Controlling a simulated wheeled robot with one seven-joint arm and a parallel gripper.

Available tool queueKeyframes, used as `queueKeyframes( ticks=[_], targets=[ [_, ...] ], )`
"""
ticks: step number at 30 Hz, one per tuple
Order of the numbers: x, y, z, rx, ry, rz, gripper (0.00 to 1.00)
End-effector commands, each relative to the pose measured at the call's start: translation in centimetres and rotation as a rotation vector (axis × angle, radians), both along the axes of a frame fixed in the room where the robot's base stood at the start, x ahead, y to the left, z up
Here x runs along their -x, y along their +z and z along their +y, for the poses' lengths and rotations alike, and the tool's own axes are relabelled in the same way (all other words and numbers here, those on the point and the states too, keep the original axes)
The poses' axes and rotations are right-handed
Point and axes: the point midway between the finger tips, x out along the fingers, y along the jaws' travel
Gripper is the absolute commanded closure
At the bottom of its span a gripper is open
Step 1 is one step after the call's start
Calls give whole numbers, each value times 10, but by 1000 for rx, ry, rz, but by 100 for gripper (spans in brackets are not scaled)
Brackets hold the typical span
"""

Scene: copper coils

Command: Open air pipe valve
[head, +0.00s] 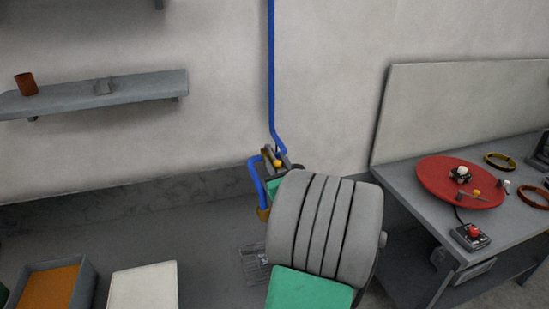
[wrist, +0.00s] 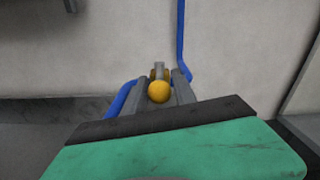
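The yellow knob also shows in the head view (head: 278,163). My gripper (wrist: 160,88) has its two grey fingers apart, one on each side of the yellow knob. The gap is only about as wide as the knob, and firm contact cannot be made out. My own green and grey arm hides the area below the valve.
A second blue pipe piece (head: 257,184) curves down just left of my gripper. A grey workbench (head: 416,222) at the right carries a red disc (head: 433,184). A wall shelf (head: 140,87) is at the left. Bins stand on the lower left.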

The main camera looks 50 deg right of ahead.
Motion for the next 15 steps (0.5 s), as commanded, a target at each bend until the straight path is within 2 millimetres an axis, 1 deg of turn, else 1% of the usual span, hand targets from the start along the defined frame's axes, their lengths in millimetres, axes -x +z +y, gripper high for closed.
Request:
queueKeyframes(
  ticks=[1, 3, 9, 15],
  targets=[
    [-4, 1, -1, -1, 3, 0, 67],
    [-6, 0, -3, -1, 1, 0, 67],
    [-6, 0, -3, 0, 0, 0, 67],
    [-6, 0, -3, 0, 0, 0, 84]
  ],
)
